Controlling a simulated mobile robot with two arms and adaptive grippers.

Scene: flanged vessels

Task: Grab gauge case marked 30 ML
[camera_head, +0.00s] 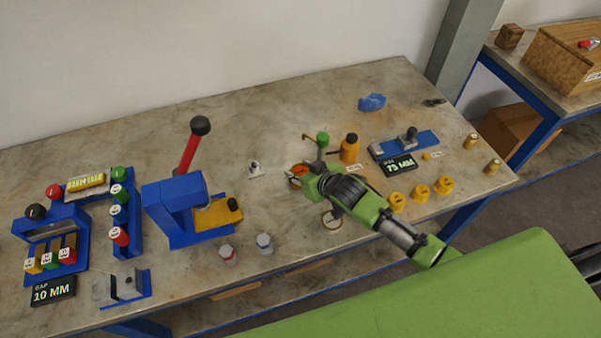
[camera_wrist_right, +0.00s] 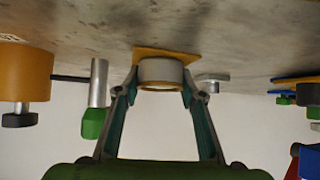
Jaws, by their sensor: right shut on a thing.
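My right gripper (camera_head: 303,180) is at the middle of the table, by a small orange piece (camera_head: 298,170) that its fingers partly hide. In the right wrist view my right gripper (camera_wrist_right: 160,90) is shut on a round, pale grey-white piece (camera_wrist_right: 160,71) with a flat orange base (camera_wrist_right: 150,52) at the table surface. No 30 ML mark can be read on it or elsewhere, so I cannot tell whether it is the gauge case. My left gripper is not in view.
An orange bottle (camera_head: 350,149) and a green-topped post (camera_head: 322,139) stand close behind the gripper. A blue lever press (camera_head: 178,207) is at left. Several yellow knobs (camera_head: 420,192) and a 13 MM sign (camera_head: 399,166) are at right. Two small jars (camera_head: 264,243) stand in front.

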